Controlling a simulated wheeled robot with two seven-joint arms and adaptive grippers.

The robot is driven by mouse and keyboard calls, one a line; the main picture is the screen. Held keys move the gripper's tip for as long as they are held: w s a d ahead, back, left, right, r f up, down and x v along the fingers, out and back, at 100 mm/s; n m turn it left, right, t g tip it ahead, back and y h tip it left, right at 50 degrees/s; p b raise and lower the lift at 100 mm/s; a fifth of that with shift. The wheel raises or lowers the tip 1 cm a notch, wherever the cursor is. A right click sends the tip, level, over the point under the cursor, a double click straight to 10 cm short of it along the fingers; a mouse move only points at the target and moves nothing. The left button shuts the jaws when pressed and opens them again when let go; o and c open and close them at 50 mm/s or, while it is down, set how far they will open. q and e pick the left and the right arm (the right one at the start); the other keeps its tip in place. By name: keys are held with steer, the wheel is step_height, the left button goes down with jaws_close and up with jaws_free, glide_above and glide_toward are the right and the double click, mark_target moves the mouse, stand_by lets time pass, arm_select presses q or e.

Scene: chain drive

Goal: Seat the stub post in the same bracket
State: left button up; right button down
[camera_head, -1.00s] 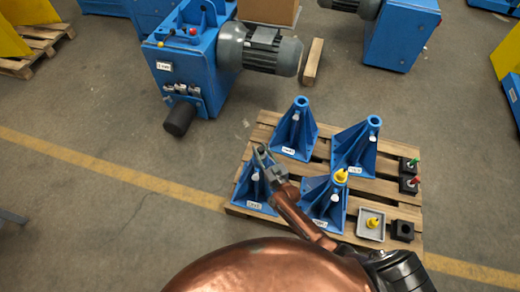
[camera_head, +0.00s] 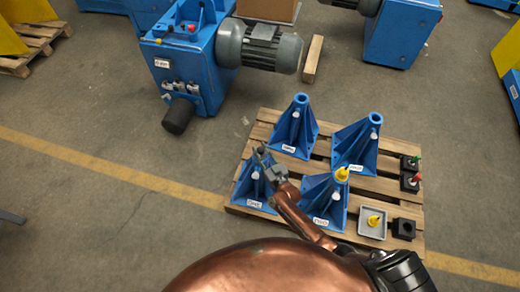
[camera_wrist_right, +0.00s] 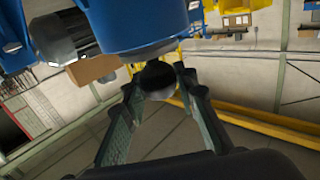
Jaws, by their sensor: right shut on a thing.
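Several blue brackets with tubular tops stand upright on a wooden pallet (camera_head: 385,187). My right gripper (camera_head: 262,153) is at the top of the front-left bracket (camera_head: 250,188) and hides its mouth. In the right wrist view its fingers are closed around a dark round piece (camera_wrist_right: 157,78), seemingly the stub post. I cannot tell whether the piece is in the bracket. The front-right bracket (camera_head: 322,198) has a yellow piece (camera_head: 342,174) at its top. The back-left bracket (camera_head: 296,128) and back-right bracket (camera_head: 357,143) have open tops. My left gripper is not in view.
At the pallet's right are a grey tray (camera_head: 362,232) with a yellow piece (camera_head: 374,220), an empty black block (camera_head: 403,229), and black blocks holding green (camera_head: 414,158) and red (camera_head: 416,177) pieces. A blue machine with a grey motor (camera_head: 262,45) stands behind.

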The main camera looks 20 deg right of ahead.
steer(key=shift+w, duration=0.1)
steer(key=c, duration=1.7)
jaws_free()
steer(key=shift+o, duration=1.2)
steer(key=shift+f, duration=0.15)
steer(key=shift+s+f, duration=0.25)
steer(key=shift+f, duration=0.1)
steer(key=s+d, duration=0.2)
steer(key=s, duration=0.9)
steer(key=shift+s+r, duration=0.2)
steer(key=shift+r, duration=0.1)
